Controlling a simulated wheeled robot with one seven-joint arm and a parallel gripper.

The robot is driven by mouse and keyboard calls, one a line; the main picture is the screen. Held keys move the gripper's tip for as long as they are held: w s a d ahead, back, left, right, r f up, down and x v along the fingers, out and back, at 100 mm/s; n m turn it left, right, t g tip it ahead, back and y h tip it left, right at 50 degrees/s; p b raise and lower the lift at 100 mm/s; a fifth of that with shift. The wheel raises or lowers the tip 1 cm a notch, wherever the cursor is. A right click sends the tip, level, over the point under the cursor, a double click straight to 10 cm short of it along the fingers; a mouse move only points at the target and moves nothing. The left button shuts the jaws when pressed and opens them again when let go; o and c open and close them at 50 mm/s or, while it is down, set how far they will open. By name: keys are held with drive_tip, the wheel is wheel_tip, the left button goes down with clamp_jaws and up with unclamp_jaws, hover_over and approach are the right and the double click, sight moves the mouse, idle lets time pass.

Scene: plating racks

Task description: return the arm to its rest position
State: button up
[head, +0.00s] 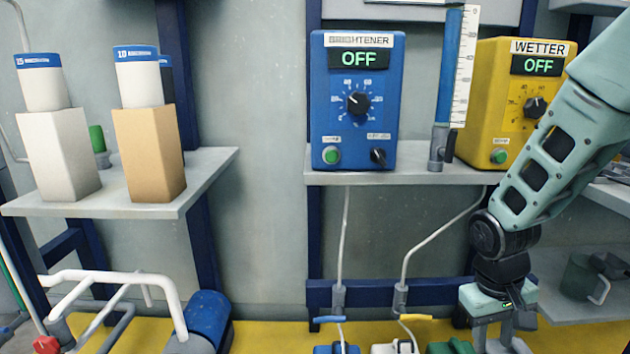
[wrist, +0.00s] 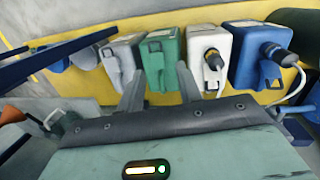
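My arm (head: 560,145) is pale green and reaches down from the upper right of the head view. My gripper (head: 502,343) hangs low at the right, below the shelf with the control boxes, with its tips at the bottom edge of the picture. In the wrist view its two grey fingers (wrist: 159,84) stand apart with nothing held between them. Beyond them is a row of jugs on the yellow floor strip, including a green jug (wrist: 159,58) and a white jug (wrist: 208,60).
A blue brightener box (head: 335,120) and a yellow wetter box (head: 485,115), both reading OFF, stand on the shelf (head: 420,178) beside my arm. A left shelf (head: 215,165) holds two blocks with white canisters. A white pipe frame (head: 110,278) stands lower left. A blue jug (wrist: 258,60) is right.

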drive_tip(key=s+d+r+t+y, duration=0.2)
drive_tip(key=s+r+t, duration=0.1)
drive_tip(key=s+r, duration=0.3)
drive_tip(key=s+a+r+n+g+p, duration=0.1)
drive_tip(key=s+a+r+n, duration=0.1)
drive_tip(key=s+a+n, duration=0.5)
drive_tip(key=s+a+r+g+p, duration=0.15)
drive_tip(key=s+a, duration=0.35)
drive_tip(key=a, duration=0.6)
wheel_tip(320, 180, up, 35)
drive_tip(key=p, duration=3.3)
